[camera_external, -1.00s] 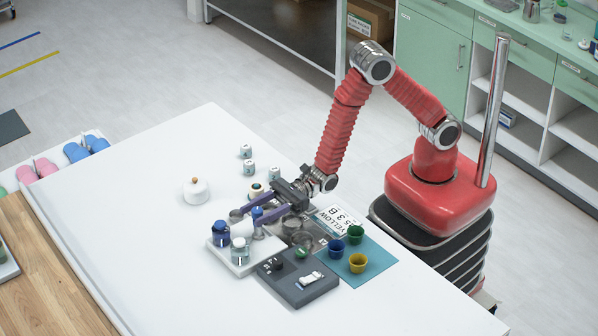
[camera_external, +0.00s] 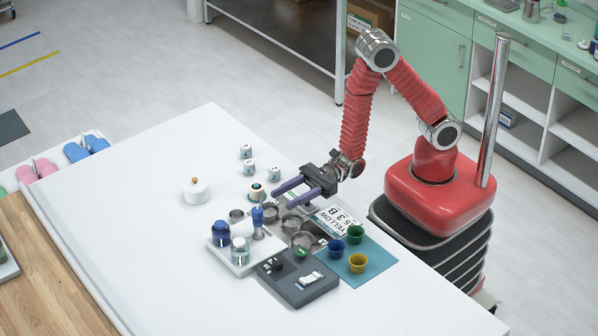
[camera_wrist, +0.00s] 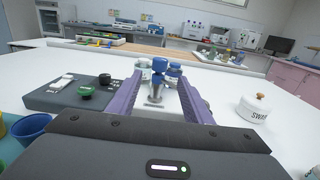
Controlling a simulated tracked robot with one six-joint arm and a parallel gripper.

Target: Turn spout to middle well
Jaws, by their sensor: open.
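A small post with a blue head (camera_external: 257,215) and a metal lower part stands at the right of a white tray (camera_external: 243,268); it looks like the spout. In the wrist view the blue-headed post (camera_wrist: 158,78) is upright and centred beyond my fingers. Which way its outlet points is too small to tell. Several round clear wells (camera_external: 292,222) lie in a row to its right, beside the YELLOW card.
A blue-capped jar (camera_external: 221,234) and a clear jar (camera_external: 240,250) share the tray. A dark switch box (camera_external: 298,285) and blue, green and yellow cups (camera_external: 358,263) stand nearer. A white swab pot (camera_external: 195,191) and small jars (camera_external: 247,152) stand farther back. The table's left side is clear.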

